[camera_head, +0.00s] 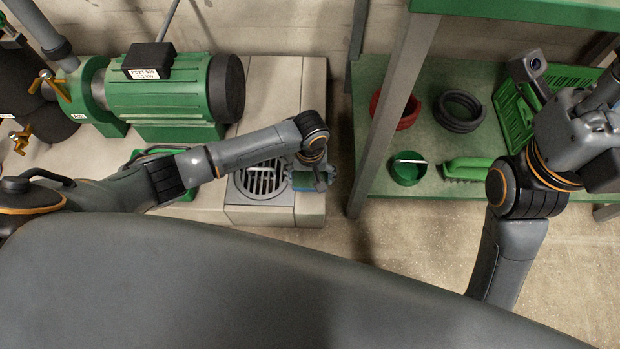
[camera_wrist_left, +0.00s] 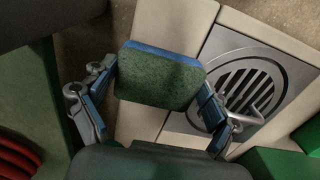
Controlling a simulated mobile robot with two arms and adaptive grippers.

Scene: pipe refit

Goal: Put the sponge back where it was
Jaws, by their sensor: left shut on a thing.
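The sponge (camera_wrist_left: 158,82) has a dark green face and a blue layer along its edge. In the left wrist view it sits between the two blue-padded fingers of my left gripper (camera_wrist_left: 155,103), which is shut on it. In the head view my left gripper (camera_head: 312,180) is beside the round drain grate, and only a small blue-green part of the sponge (camera_head: 303,183) shows below the wrist. The sponge appears to be held over the pale tiled ledge, but its height is unclear. My right arm is at the right edge; its fingers cannot be made out clearly.
A drain grate (camera_head: 262,180) is set in the tiled ledge (camera_head: 276,110). A green motor (camera_head: 170,95) stands behind. The green shelf (camera_head: 440,135) holds a red hose coil (camera_head: 408,112), black coil (camera_head: 460,111), green cup (camera_head: 407,171), green brush (camera_head: 467,168) and green crate (camera_head: 515,115). A grey post (camera_head: 385,115) stands nearby.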

